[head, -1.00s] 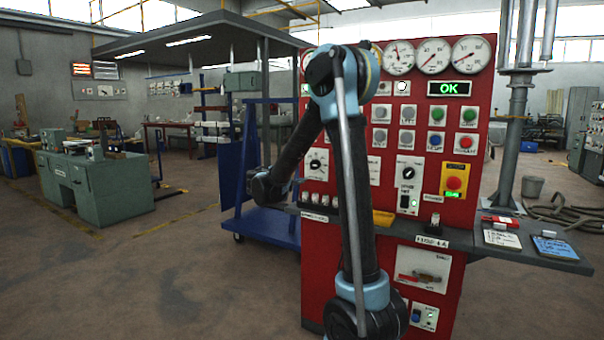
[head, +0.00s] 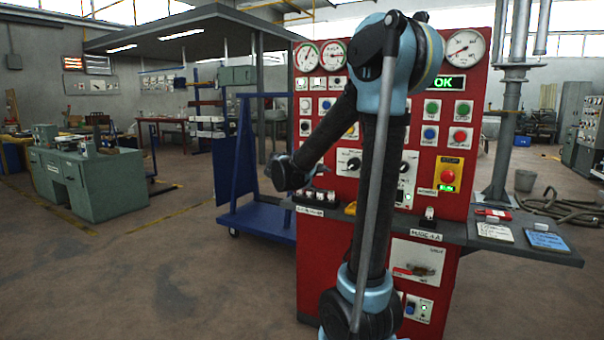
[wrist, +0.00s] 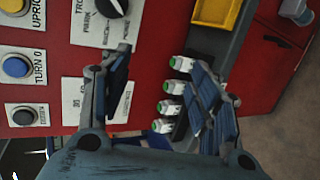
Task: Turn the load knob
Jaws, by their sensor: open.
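The red control panel (head: 430,205) carries two dark rotary knobs with pale plates. One knob (head: 353,163) is just right of my forearm's far end; the other (head: 405,167) is right of my upper arm. Their labels are too small to tell which is the load knob. In the wrist view a black knob (wrist: 112,5) is cut by the top edge, beyond the left finger. My gripper (wrist: 162,65) is open and empty, its fingers apart in front of the panel. In the head view its end (head: 288,174) is left of the knobs, small and dark.
Several white switches with green tops (wrist: 172,87) show between the fingers, by a grey shelf. A yellow tray (wrist: 215,12) is on the shelf. Push buttons, including a blue one (wrist: 16,66), are at left. A blue cart (head: 262,215) stands left of the panel.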

